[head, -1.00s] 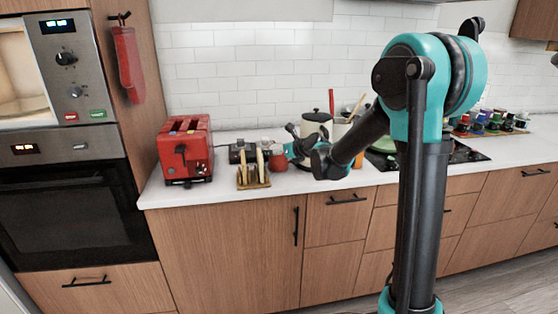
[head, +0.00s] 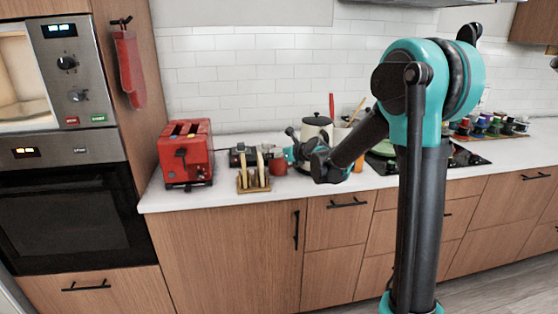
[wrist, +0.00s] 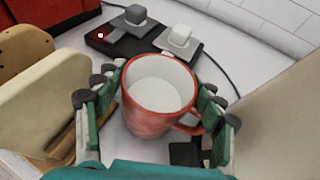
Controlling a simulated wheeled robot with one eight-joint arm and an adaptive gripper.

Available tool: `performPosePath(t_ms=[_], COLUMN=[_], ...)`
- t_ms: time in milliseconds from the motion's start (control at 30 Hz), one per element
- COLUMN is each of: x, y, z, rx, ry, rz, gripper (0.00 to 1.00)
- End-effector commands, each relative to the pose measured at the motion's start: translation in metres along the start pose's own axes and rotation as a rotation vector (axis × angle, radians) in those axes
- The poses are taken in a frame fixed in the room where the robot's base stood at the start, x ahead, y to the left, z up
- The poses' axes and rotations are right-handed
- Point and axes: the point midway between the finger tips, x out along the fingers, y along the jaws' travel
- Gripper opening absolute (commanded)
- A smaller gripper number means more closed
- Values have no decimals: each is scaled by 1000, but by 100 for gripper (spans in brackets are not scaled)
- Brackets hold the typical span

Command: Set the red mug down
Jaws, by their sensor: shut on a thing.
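The red mug (wrist: 160,122) is upright and empty, with a white inside and its handle towards the right. My gripper (wrist: 158,108) is shut on it, with green-padded fingers on its left and right sides.
The toast rack (head: 254,187) with slices stands close left of the mug. A power strip (wrist: 143,42) with a grey and a white plug lies behind. A red toaster (head: 186,155) is further left. A cream pot (head: 316,129) stands behind the gripper. The counter's front strip is clear.

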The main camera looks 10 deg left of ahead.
Motion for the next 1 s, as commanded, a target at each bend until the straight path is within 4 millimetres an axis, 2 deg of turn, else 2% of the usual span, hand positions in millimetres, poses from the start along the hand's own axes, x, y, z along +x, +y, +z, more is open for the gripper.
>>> performPosePath(t_ms=[233, 467, 1000], x=[-1, -6, -29], y=[0, 0, 0], z=[2, 14, 70], rx=[0, 0, 0], ry=[2, 1, 0], rz=[1, 0, 0], gripper=[23, 23, 23])
